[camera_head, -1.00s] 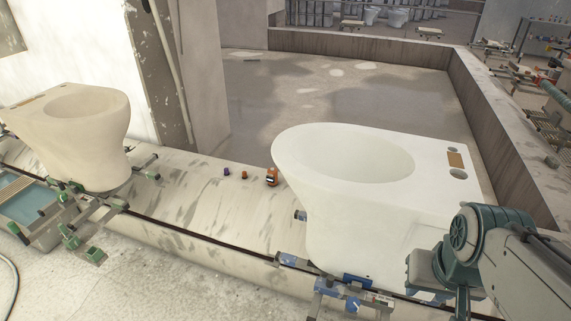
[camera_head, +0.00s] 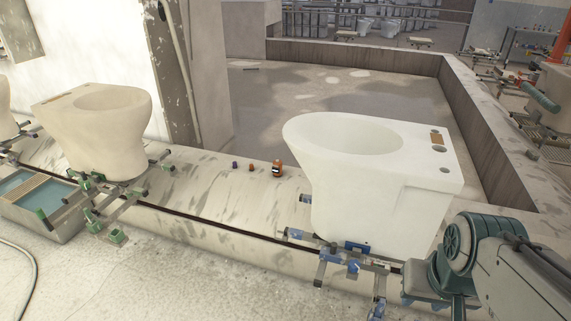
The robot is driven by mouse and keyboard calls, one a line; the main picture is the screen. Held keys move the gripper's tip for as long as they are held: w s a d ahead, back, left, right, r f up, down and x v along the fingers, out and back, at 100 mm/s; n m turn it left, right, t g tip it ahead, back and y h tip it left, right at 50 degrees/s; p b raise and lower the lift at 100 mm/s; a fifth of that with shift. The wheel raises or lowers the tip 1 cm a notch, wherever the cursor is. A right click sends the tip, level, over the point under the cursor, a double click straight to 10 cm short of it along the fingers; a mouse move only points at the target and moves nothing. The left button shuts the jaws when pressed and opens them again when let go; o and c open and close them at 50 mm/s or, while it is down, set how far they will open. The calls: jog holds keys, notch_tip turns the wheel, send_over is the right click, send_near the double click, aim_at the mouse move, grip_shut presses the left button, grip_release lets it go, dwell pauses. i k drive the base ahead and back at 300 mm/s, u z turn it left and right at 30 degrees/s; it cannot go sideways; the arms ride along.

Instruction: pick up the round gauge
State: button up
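A small orange object with a dark band and a pale patch (camera_head: 277,169) stands on the pale, worn ledge just left of the white toilet bowl. It may be the round gauge, but it is too small to tell. Two smaller items, one orange-brown (camera_head: 251,167) and one dark purple (camera_head: 235,165), stand in a row to its left. My arm's teal and grey links show at the lower right, in front of the white bowl. My gripper's fingers cannot be seen, and nothing visible touches the small objects.
The white toilet bowl (camera_head: 350,135) stands on a blue-clamped carriage (camera_head: 352,266) right of the small objects. A beige bowl (camera_head: 100,140) on green clamps stands left. A water basin (camera_head: 40,210) and hose (camera_head: 30,275) lie lower left. Ledge between the bowls is mostly clear.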

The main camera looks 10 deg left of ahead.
aim_at(277, 169)
jog(key=u, duration=0.65)
jog(key=i, duration=0.6)
jog(key=u, duration=1.1)
jog(key=i, duration=2.2)
jog(key=z, duration=1.25)
jog(key=i, duration=0.35)
jog(key=z, duration=0.3)
